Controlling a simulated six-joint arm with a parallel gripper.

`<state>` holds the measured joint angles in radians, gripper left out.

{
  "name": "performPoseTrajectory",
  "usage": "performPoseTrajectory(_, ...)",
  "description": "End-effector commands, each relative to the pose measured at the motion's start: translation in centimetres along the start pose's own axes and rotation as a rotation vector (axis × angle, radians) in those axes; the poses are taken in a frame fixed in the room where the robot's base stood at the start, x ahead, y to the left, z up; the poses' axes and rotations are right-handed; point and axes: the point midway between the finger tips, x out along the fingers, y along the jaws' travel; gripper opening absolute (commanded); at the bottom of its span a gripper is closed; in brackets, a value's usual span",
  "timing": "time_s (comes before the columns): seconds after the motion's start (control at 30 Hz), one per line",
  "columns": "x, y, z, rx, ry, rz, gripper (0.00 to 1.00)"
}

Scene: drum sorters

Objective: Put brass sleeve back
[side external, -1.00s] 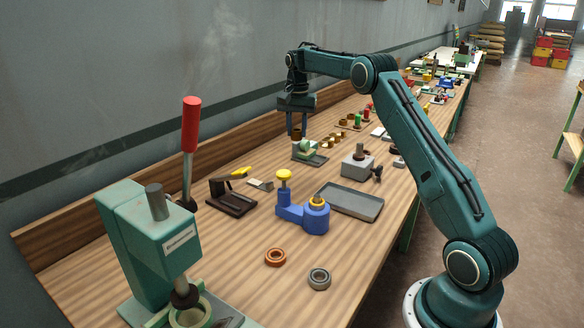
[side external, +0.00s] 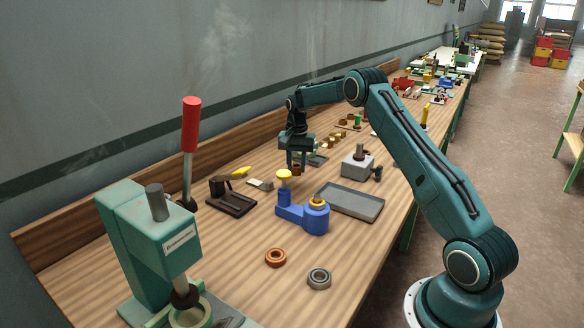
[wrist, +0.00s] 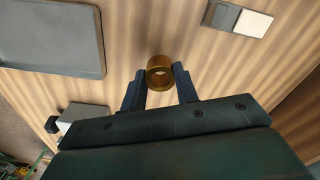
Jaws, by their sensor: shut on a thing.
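My gripper (side external: 297,161) is shut on a brass sleeve (side external: 298,170), a short hollow ring. It holds the sleeve above the bench, behind the blue fixture (side external: 303,215) with its yellow knob. In the wrist view the gripper (wrist: 158,84) shows one dark finger on each side of the sleeve (wrist: 160,72), whose bore opening shows. The sleeve appears to be clear of the wood below. Several other brass pieces (side external: 335,138) stand in a row farther back. The green-and-grey fixture behind the gripper is partly hidden by it.
A grey tray (side external: 350,202) lies right of the blue fixture; it also shows in the wrist view (wrist: 52,38). A grey block with a post (side external: 358,164) stands behind it. A copper ring (side external: 275,257) and a steel ring (side external: 319,278) lie in front. A green press (side external: 150,240) stands front left.

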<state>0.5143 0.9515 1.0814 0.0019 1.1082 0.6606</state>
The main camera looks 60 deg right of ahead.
Motion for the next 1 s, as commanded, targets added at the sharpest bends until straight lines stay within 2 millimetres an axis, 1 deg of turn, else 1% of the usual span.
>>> performPoseTrajectory(0.13, 1.1, 0.0, 0.0, 0.0, -0.001, 0.001, 0.0)
performPoseTrajectory(0.3, 3.1, 0.0, 0.0, 0.0, -0.001, 0.001, 0.0)
performPoseTrajectory(0.4, 3.9, 0.0, 0.0, 0.0, 0.0, 0.001, 0.0)
performPoseTrajectory(0.9, 4.5, 0.0, 0.0, 0.0, 0.0, 0.0, 0.0)
performPoseTrajectory(0.93, 4.5, 0.0, 0.0, 0.0, -0.001, 0.001, 0.32)
performPoseTrajectory(1.0, 4.5, 0.0, 0.0, 0.0, -0.001, 0.001, 0.46)
